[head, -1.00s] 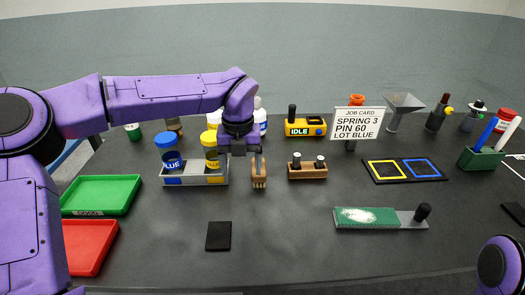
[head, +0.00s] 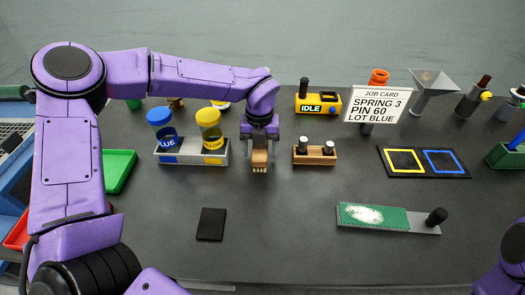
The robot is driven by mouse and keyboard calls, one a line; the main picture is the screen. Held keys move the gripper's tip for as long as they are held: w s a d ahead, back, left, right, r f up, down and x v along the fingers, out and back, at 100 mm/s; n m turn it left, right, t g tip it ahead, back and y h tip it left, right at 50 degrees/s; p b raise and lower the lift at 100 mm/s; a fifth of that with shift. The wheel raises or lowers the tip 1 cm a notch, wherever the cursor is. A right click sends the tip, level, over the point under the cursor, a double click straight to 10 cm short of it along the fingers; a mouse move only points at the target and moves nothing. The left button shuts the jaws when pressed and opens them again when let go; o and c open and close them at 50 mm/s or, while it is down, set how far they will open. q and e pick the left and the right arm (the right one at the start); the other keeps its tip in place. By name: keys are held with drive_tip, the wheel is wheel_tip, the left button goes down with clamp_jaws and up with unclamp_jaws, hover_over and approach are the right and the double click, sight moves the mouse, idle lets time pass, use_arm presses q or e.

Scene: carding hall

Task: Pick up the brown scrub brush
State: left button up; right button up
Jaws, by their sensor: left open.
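The brown scrub brush (head: 259,161) stands on the dark table near its middle, with its pale bristles toward me. My left gripper (head: 259,142) is directly over it, pointing down. Its fingers are open and appear to be on either side of the brush's upper part. I cannot tell whether they touch it. The gripper hides the top of the brush. Part of my right arm shows at the lower right edge, but its gripper is out of view.
Left of the brush is a grey rack (head: 190,158) with a blue-capped jar (head: 161,125) and a yellow-capped jar (head: 210,130). A wooden block with two pegs (head: 314,155) stands close on the right. A black pad (head: 211,224) lies nearer, with clear table around it.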

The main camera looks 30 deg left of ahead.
use_arm(q)
drive_tip(key=shift+d+f, duration=0.2)
drive_tip(key=shift+f, duration=0.35)
drive_tip(key=c, duration=1.1)
drive_tip(key=shift+a+r, duration=0.1)
drive_tip(key=shift+r, duration=0.45)
drive_tip(key=s+a+r+b, duration=0.1)
drive_tip(key=s+a+r, duration=0.1)
drive_tip(key=s+r, duration=0.4)
drive_tip(key=s+a+r+b, duration=0.1)
drive_tip(key=s+a+r, duration=0.2)
drive_tip(key=s+r, duration=0.3)
drive_tip(key=shift+s+a, duration=0.25)
drive_tip(key=shift+s, duration=0.25)
